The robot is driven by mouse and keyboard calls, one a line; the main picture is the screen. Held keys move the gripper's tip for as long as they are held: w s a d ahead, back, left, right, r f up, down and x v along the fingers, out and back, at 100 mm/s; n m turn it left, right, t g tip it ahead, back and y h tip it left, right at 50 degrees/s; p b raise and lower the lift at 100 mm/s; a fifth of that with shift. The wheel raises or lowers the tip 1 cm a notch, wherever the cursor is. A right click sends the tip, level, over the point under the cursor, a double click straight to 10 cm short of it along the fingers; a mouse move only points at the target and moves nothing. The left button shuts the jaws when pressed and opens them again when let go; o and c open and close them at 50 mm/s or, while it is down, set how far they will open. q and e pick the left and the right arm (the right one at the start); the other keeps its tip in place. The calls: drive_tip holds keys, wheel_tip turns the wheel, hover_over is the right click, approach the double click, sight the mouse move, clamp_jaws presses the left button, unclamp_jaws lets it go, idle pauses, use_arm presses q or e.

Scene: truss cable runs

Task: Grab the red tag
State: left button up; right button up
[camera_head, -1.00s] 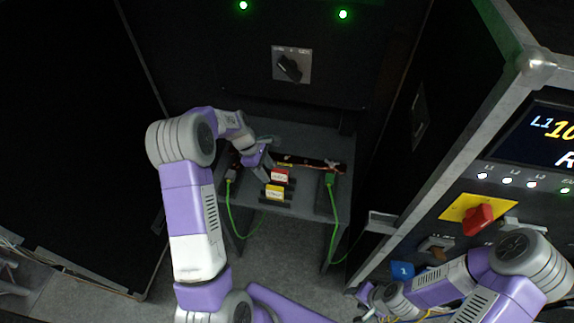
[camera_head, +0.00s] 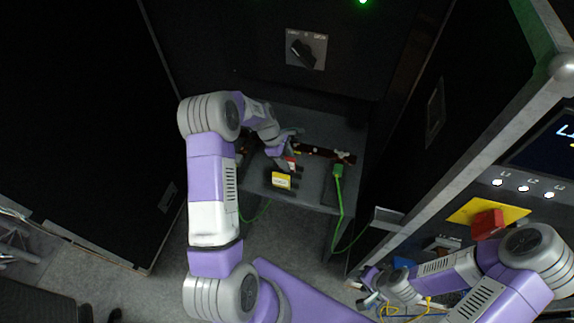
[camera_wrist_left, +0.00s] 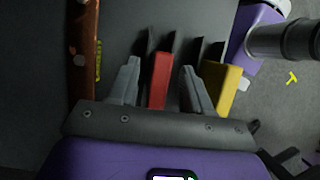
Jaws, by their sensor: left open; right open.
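The red tag (camera_head: 291,162) stands on the small grey table, partly hidden by my left gripper in the head view. In the left wrist view the red tag (camera_wrist_left: 160,80) lies between the two fingers of my left gripper (camera_wrist_left: 157,85), with a gap on each side. My left gripper (camera_head: 284,161) is open. The yellow tag (camera_head: 281,180) stands beside the red one, and in the wrist view it shows (camera_wrist_left: 222,88) just outside the right finger. My right gripper (camera_head: 368,300) is open at the lower right, away from the tags.
The grey table (camera_head: 318,125) stands against a dark cabinet with a rotary switch (camera_head: 305,48). A green cable (camera_head: 340,205) hangs from its right side. A panel with a red switch (camera_head: 487,223) on a yellow plate is at the right. A dark brown strip (camera_head: 325,153) lies behind the tags.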

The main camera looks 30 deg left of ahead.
use_arm(q)
drive_tip(key=shift+w, duration=0.1)
clamp_jaws()
